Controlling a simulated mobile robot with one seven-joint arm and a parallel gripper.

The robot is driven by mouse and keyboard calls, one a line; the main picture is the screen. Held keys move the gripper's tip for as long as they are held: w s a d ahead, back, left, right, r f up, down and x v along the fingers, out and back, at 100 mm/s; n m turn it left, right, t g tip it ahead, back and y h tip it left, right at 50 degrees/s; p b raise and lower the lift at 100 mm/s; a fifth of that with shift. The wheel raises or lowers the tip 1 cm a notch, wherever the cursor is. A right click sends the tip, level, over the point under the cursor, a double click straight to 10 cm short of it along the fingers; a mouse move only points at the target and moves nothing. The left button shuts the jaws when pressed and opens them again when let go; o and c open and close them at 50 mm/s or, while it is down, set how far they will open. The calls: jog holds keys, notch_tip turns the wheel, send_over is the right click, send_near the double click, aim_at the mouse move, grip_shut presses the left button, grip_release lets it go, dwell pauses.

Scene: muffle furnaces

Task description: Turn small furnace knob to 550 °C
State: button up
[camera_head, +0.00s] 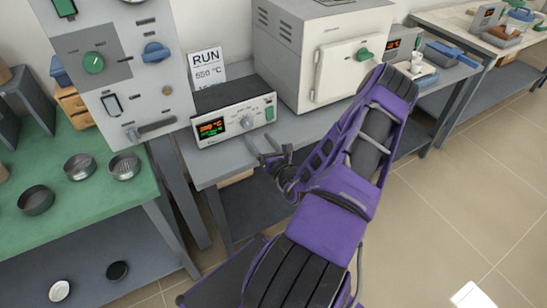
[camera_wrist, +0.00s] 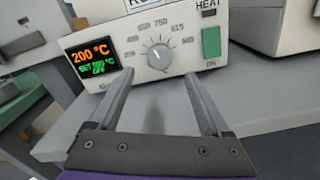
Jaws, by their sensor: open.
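The small furnace control box (camera_head: 234,116) stands on the grey bench, left of the white furnace. Its grey knob (camera_wrist: 158,55) is at the panel's middle, with a dial scale around it and the pointer roughly upward. The display (camera_wrist: 97,60) reads 200 °C in orange above a green set line that I cannot read clearly. The knob also shows small in the head view (camera_head: 247,122). My gripper (camera_wrist: 158,88) is open and empty, its fingers pointing at the panel on either side below the knob, apart from it. In the head view my gripper (camera_head: 268,155) is just in front of the box.
A card (camera_head: 207,66) reading RUN and 550 °C stands behind the box. A green switch (camera_wrist: 211,42) is right of the knob. The white furnace (camera_head: 322,55) stands to the right. A large panel with a green knob (camera_head: 93,63) is at left. Metal dishes (camera_head: 79,166) lie on the green bench.

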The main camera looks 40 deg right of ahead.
jog(key=v, duration=1)
jog(key=shift+a, duration=0.1)
